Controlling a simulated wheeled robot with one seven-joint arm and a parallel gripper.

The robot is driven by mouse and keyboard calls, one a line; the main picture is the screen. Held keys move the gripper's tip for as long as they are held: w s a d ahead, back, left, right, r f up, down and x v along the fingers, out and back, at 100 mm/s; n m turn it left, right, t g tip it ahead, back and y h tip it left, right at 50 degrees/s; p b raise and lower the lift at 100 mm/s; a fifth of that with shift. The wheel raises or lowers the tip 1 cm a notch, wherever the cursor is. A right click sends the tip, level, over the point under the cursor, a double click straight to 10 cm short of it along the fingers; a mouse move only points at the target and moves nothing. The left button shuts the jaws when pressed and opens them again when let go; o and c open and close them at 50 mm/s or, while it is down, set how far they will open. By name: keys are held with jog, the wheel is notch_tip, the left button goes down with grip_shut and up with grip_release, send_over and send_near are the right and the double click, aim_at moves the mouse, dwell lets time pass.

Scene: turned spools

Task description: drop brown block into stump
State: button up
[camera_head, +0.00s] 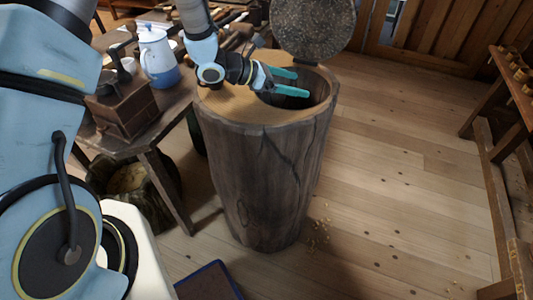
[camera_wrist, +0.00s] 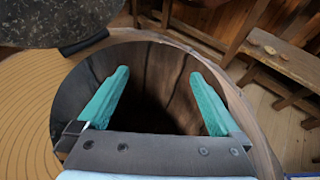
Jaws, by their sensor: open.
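The stump (camera_head: 255,185) is a tall, dark wooden barrel shape standing on the floor, with a pale ringed top and a dark round hollow at its right side. In the wrist view its ringed top (camera_wrist: 28,115) lies left of the hollow. A round speckled lid (camera_head: 313,28) stands raised at the back of the opening; its edge also shows in the wrist view (camera_wrist: 50,24). My gripper (camera_head: 302,83) is over the hollow with its two teal fingers spread and nothing between them. I see no brown block for certain; the bottom of the hollow is too dark to make out.
A wooden workbench at left holds a blue-and-white pot (camera_head: 158,58), a brown wooden box (camera_head: 124,112) and several tools. A smaller hollow log (camera_head: 128,180) sits under it. Wooden benches (camera_head: 500,110) stand at right. The plank floor between is mostly clear, with some chips.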

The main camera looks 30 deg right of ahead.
jog(key=b+v, duration=0.2)
jog(key=v, duration=0.8)
jog(key=shift+w+a+r, duration=0.1)
jog(key=shift+a+r, duration=0.05)
jog(key=shift+a, duration=0.2)
